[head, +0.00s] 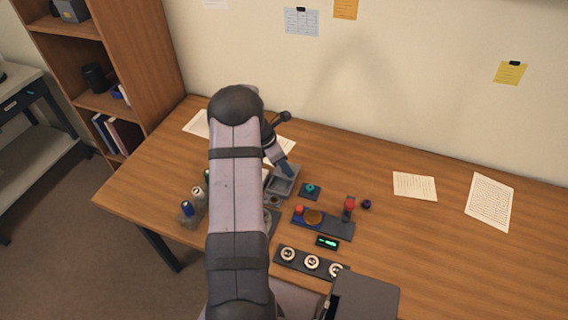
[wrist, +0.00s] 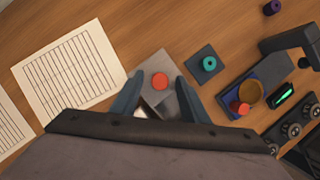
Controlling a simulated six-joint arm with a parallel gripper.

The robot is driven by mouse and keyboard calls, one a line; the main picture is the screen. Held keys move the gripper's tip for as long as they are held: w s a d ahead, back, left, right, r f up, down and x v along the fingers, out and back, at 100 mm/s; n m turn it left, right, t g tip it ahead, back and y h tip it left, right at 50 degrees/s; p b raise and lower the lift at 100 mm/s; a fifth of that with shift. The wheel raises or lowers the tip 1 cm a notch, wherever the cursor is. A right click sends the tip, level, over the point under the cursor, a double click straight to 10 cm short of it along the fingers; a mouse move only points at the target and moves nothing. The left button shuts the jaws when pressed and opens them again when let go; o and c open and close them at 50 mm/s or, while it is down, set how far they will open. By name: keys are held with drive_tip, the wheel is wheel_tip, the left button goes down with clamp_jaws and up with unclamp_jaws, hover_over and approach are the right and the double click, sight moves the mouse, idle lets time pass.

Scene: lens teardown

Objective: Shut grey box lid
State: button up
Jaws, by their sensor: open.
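A dark grey box (head: 366,296) stands at the front right of the desk in the head view, cut off by the lower edge. Its flat top panel shows, with a black side or gap on its left; I cannot tell how far open its lid is. My gripper (head: 285,170) is well behind and left of it, pointing down over a small grey tray (head: 281,186). In the wrist view the fingers of my gripper (wrist: 160,97) are apart. A red round piece (wrist: 160,81) on a grey surface shows between them, and nothing is clearly held.
Small cylinders (head: 187,208) stand left. The desk's right side is mostly clear.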

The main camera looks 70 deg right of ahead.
clamp_jaws()
drive_tip(key=shift+a, duration=3.2)
unclamp_jaws()
drive_tip(key=shift+a, duration=0.15)
drive_tip(key=b+v, duration=0.1)
drive_tip(key=v, duration=0.6)
drive_tip(key=shift+r, duration=0.15)
